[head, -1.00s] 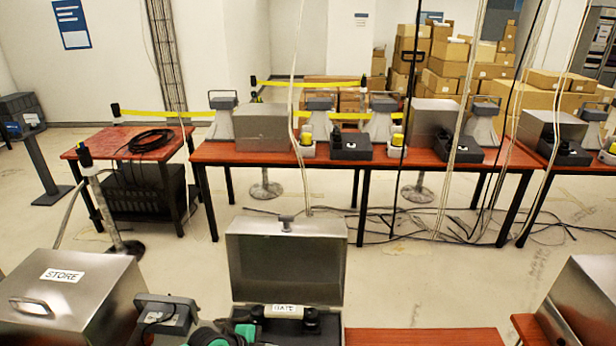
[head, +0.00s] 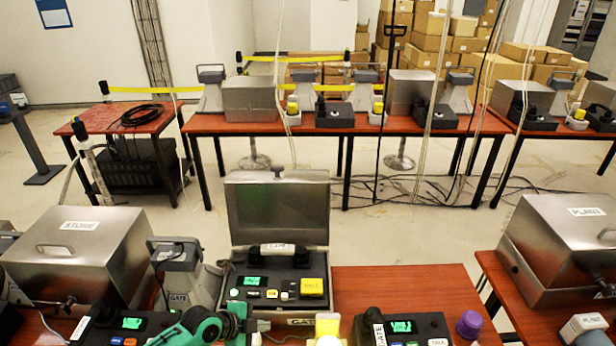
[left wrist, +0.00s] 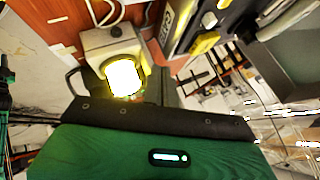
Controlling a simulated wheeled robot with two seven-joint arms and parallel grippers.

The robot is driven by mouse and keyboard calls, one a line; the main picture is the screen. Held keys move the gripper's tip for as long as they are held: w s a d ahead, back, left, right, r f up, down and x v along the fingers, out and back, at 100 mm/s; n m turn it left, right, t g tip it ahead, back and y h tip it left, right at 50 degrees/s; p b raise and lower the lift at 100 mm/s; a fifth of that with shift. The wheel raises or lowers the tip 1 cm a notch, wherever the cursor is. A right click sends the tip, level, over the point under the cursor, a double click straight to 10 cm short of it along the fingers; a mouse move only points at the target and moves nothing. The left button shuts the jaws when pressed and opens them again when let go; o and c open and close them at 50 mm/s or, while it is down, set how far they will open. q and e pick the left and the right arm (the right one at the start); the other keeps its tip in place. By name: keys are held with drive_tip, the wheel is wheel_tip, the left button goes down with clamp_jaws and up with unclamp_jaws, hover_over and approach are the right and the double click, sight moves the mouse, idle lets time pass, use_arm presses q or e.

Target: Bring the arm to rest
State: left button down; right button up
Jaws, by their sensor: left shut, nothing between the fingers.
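My left arm, green and black, comes in at the bottom of the head view. Its gripper (head: 256,327) is shut and empty, low in front of the open metal GATE case (head: 277,210). In the case stand a handset and a dark console (head: 277,283) with a lit green screen and a yellow key. In the left wrist view a green housing with a black edge fills the bottom, and a bright yellow lamp (left wrist: 123,78) on a grey base stands above it. I cannot make out the fingertips there. My right gripper does not show.
A closed steel STORE box (head: 80,250) stands left of the case, a PLANT box (head: 565,245) at right. A grey GATE horn unit (head: 180,275) stands beside the case. Another console (head: 400,327) sits at the front. The red tabletop (head: 400,283) right of the case is bare.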

use_arm(q)
drive_tip(key=s+d+r+n, duration=0.2)
drive_tip(key=s+d+n, duration=0.25)
drive_tip(key=s, duration=0.65)
drive_tip(key=s+a+r+n+g+y, duration=0.1)
drive_tip(key=s+a+r+n+y, duration=0.25)
drive_tip(key=s+a+n, duration=0.4)
drive_tip(key=s+a+r+n+g+y, duration=0.1)
drive_tip(key=s+a+r+n+y, duration=0.1)
drive_tip(key=s+a+n+y, duration=0.4)
drive_tip(key=s+a+f+h+b, duration=0.1)
drive_tip(key=s+f, duration=0.1)
drive_tip(key=f, duration=1.4)
drive_tip(key=s+a+f+h, duration=0.1)
drive_tip(key=f, duration=1.4)
drive_tip(key=s+a+f+g+b, duration=0.1)
drive_tip(key=s+a+f+g, duration=0.1)
drive_tip(key=s+f, duration=1.8)
wheel_tip(320, 180, down, 2)
drive_tip(key=shift+a+f+m, duration=0.1)
drive_tip(key=shift+a+m, duration=0.3)
drive_tip(key=shift+a, duration=0.15)
drive_tip(key=shift+s, duration=0.15)
